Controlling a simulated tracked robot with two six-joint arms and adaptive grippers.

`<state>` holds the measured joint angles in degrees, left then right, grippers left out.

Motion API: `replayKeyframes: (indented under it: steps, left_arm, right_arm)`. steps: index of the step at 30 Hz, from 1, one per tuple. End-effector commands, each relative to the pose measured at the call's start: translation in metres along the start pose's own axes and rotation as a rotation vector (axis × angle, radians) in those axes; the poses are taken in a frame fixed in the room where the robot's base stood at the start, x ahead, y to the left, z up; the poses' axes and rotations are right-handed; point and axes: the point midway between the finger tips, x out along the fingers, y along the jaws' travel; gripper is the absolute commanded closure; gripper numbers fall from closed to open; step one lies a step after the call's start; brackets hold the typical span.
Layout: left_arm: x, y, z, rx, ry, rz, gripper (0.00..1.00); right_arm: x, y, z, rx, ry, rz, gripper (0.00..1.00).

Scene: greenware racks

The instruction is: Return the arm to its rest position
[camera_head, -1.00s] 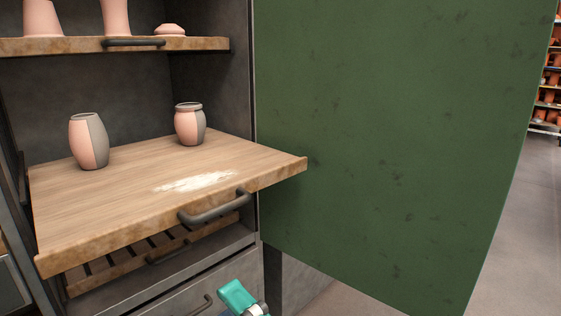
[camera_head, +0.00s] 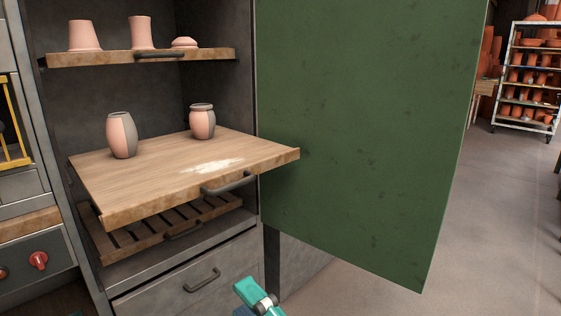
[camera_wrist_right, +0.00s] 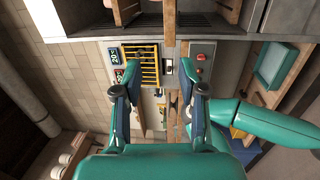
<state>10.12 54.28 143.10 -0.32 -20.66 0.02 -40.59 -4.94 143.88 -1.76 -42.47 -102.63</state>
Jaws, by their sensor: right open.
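My right gripper (camera_wrist_right: 160,92) is open in the wrist view, its two dark fingertips wide apart with nothing between them. In the head view only a small teal part of my right gripper (camera_head: 254,296) shows at the bottom edge, below and in front of the pulled-out wooden shelf (camera_head: 130,190). It looks apart from the shelf and the drawer front. My left gripper is in neither view.
Two pink-and-grey vases (camera_head: 122,135) (camera_head: 202,122) stand upright on the shelf, behind a white powdery patch (camera_head: 218,166). An upper shelf (camera_head: 110,58) holds pink pieces. A green door (camera_head: 360,130) stands open at right. Floor beyond it is clear before a pottery rack (camera_head: 528,80).

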Motion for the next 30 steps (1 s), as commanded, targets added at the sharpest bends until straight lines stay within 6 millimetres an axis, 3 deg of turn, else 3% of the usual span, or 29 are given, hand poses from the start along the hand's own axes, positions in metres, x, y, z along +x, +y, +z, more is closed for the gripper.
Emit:
replayKeyframes:
  steps: [1, 4, 11, 17, 21, 24, 28, 30]
  left_arm:
    - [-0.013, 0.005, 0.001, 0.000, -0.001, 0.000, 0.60]
    - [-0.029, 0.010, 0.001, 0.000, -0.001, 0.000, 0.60]
    - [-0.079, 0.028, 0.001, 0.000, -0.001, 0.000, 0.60]
    - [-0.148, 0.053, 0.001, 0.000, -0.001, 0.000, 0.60]
    - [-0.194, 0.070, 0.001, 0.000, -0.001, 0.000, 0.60]
    - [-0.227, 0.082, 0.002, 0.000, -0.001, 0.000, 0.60]
    - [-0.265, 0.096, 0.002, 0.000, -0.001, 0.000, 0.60]
    - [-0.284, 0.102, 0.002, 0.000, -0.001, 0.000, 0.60]
  right_arm:
    - [0.004, 0.005, 0.007, 0.003, -0.016, -0.020, 0.59]
    - [0.010, 0.002, 0.022, 0.010, -0.050, -0.066, 0.59]
    - [0.023, -0.016, 0.067, 0.045, -0.147, -0.221, 0.59]
    - [0.013, -0.058, 0.122, 0.167, -0.280, -0.469, 0.59]
    - [-0.017, -0.098, 0.147, 0.379, -0.402, -0.652, 0.59]
    - [-0.049, -0.126, 0.154, 0.587, -0.513, -0.773, 0.59]
    - [-0.098, -0.156, 0.145, 0.910, -0.696, -0.904, 0.59]
    - [-0.126, -0.170, 0.131, 1.113, -0.821, -0.963, 0.59]
